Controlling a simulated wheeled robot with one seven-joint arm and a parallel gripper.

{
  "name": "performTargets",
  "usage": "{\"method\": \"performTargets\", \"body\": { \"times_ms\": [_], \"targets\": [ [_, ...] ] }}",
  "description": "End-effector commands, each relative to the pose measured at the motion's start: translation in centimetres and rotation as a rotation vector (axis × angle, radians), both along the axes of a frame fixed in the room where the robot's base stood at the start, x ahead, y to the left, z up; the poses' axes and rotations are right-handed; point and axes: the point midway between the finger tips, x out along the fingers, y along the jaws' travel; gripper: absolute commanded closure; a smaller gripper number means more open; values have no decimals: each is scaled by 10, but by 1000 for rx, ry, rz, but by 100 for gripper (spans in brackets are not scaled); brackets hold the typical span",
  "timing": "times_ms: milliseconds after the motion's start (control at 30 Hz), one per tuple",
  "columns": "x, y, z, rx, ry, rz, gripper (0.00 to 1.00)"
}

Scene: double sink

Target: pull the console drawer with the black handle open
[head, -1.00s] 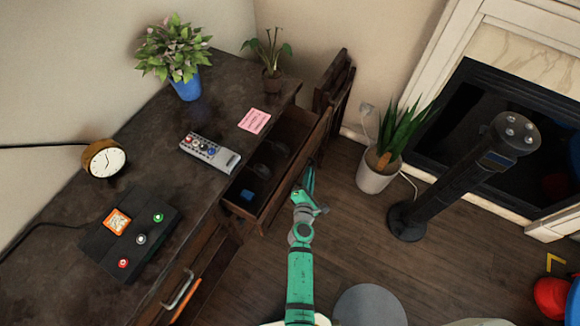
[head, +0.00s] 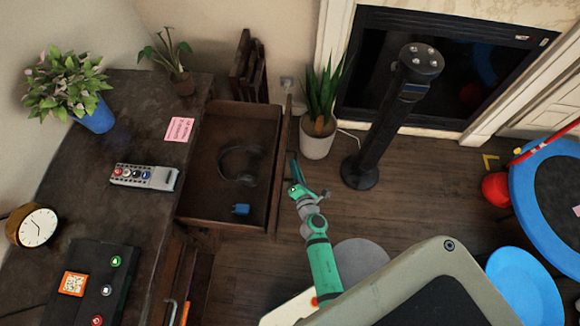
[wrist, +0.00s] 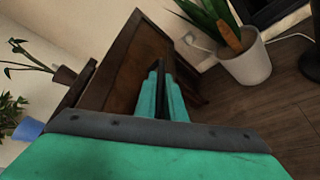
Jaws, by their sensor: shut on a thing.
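The console drawer (head: 212,200) stands far out from the dark console (head: 130,92), its inside in full view. It holds dark headphones (head: 240,165) and a small blue object (head: 241,210). My gripper (head: 294,168) is at the outer side of the drawer front, shut on the black handle. The handle is mostly hidden by the fingers in the head view. In the wrist view my teal fingers (wrist: 163,92) close around a dark bar beside the brown drawer front (wrist: 130,65).
A potted plant (head: 318,138) and a black post (head: 385,115) stand on the floor right of the drawer. A folded dark chair (head: 247,68) is behind it.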

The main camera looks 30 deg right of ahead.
Motion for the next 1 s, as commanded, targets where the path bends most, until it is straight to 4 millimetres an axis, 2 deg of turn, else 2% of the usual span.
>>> {"method": "performTargets", "body": {
  "times_ms": [267,300,367,767,1000],
  "targets": [
    [1,1,3,0,-6,4,100],
    [1,1,3,0,-6,4,86],
    [1,1,2,0,-5,4,72],
    [-4,1,1,0,-1,1,72],
    [-31,8,7,0,-1,-2,72]
  ]
}}
